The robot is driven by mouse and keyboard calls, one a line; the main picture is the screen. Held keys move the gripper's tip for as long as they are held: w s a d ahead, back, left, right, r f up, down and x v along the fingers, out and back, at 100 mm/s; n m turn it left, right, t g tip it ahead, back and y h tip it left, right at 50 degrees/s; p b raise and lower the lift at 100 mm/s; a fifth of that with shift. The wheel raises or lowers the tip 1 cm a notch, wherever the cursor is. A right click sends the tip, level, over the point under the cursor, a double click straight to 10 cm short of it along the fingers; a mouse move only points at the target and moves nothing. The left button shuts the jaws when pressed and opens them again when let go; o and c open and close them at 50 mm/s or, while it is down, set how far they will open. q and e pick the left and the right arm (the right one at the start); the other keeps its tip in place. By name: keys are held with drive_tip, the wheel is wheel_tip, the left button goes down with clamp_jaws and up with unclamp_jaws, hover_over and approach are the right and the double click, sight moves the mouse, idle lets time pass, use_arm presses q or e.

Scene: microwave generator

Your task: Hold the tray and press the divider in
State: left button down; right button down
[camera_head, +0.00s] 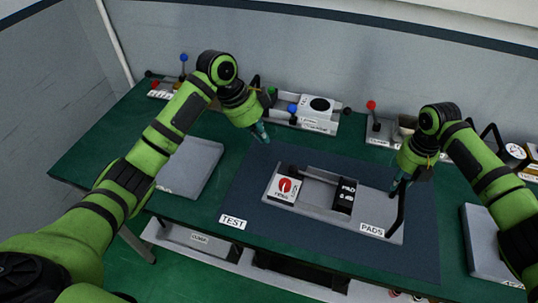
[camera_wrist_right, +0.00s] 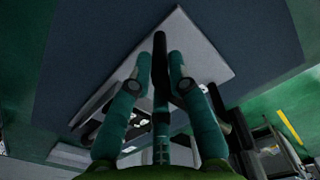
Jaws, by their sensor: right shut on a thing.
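The grey tray (camera_head: 322,209) with a PADS label lies on the dark blue mat. It holds a white block with a red round mark (camera_head: 285,188) at its left and a black block with white lettering (camera_head: 345,195) near its middle. I cannot tell which part is the divider. My right gripper (camera_head: 400,187) is at the tray's right end, shut on the black handle (camera_head: 397,214).
A flat grey plate (camera_head: 190,166) lies left of the mat, and another (camera_head: 490,240) lies at the right. Along the back stand a fixture with a blue knob (camera_head: 310,113) and a red-knobbed lever (camera_head: 371,106). A TEST label (camera_head: 232,221) is on the mat's front left.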

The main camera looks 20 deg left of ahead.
drive_tip(key=shift+f, duration=0.15)
drive_tip(key=c, duration=1.1)
unclamp_jaws()
drive_tip(key=shift+w, duration=0.1)
wheel_tip(320, 180, up, 12)
